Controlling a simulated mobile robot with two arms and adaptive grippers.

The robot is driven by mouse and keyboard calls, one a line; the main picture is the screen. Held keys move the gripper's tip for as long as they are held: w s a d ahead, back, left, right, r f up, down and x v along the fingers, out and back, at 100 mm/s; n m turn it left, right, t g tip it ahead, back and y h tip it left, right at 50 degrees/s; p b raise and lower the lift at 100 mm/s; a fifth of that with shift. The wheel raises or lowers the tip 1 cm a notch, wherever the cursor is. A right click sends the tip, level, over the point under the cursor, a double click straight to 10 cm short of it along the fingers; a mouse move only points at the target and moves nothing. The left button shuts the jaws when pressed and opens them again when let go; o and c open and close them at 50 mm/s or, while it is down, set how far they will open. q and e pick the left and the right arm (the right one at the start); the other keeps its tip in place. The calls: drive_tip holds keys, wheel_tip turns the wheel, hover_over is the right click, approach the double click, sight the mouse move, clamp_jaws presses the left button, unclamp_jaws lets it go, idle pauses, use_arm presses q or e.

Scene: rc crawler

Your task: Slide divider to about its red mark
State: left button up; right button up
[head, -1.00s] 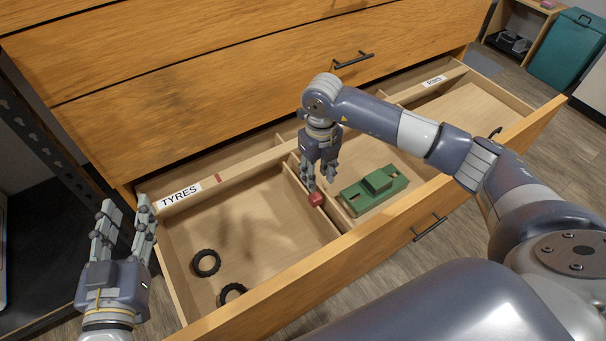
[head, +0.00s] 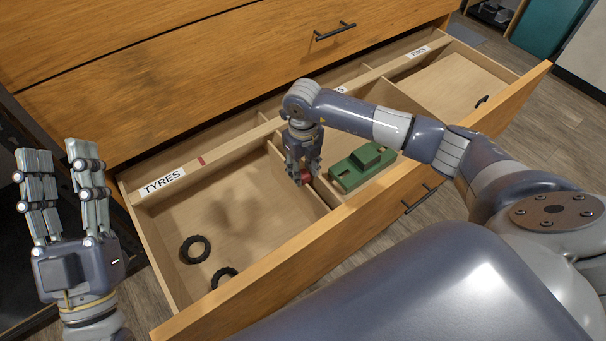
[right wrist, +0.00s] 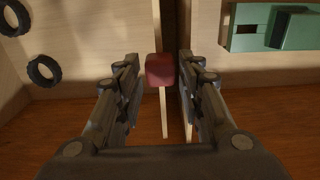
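A thin wooden divider (right wrist: 163,112) with a red knob (head: 305,178) on top crosses the open drawer. The red mark (head: 201,161) is on the drawer's back rail, to the divider's left, beside the TYRES label (head: 163,182). My right gripper (head: 304,176) points down over the divider. In the right wrist view its fingers are open on both sides of the knob (right wrist: 160,70), with gaps showing. The gripper and arm hide part of the divider in the head view. My left gripper (head: 60,165) is open and empty, left of the drawer.
Two black tyres (head: 195,249) lie in the left compartment, left of the divider; the floor between is clear. Another fixed-looking partition (head: 325,190) stands close to the divider's right. A green block-shaped part (head: 362,165) lies right of that. The drawer front (head: 330,235) runs along the near side.

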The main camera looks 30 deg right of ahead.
use_arm(q)
drive_tip(key=shift+s+a+r+t+h, duration=0.1)
drive_tip(key=shift+s+r+t+h, duration=0.4)
drive_tip(key=shift+s+r+t, duration=0.45)
use_arm(e)
drive_tip(key=shift+f, duration=0.95)
use_arm(q)
drive_tip(key=shift+r, duration=0.25)
